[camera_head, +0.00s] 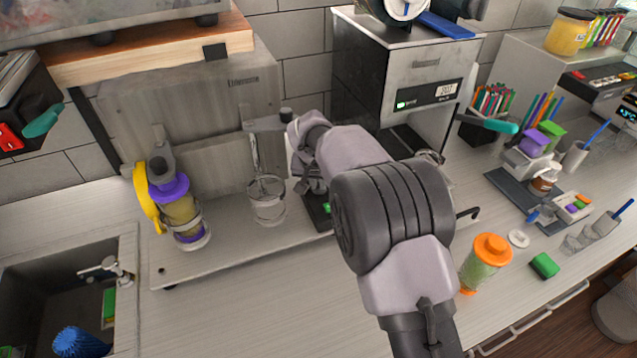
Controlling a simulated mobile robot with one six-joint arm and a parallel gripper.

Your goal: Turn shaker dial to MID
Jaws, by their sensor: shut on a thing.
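The shaker is a steel machine (205,105) with a broad back plate and a low base against the tiled wall. It holds a purple-capped cup (180,208) with a yellow part at its left and a clear cup (267,200) at its middle. My arm reaches in from the front right. My gripper (316,184) is mostly hidden behind my wrist, low at the right end of the machine. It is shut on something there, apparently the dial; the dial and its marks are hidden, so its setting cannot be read. A small green patch shows just below.
A tall steel machine (400,75) with a small display stands behind my arm. A sink (70,285) is at the lower left. The front-left counter is clear.

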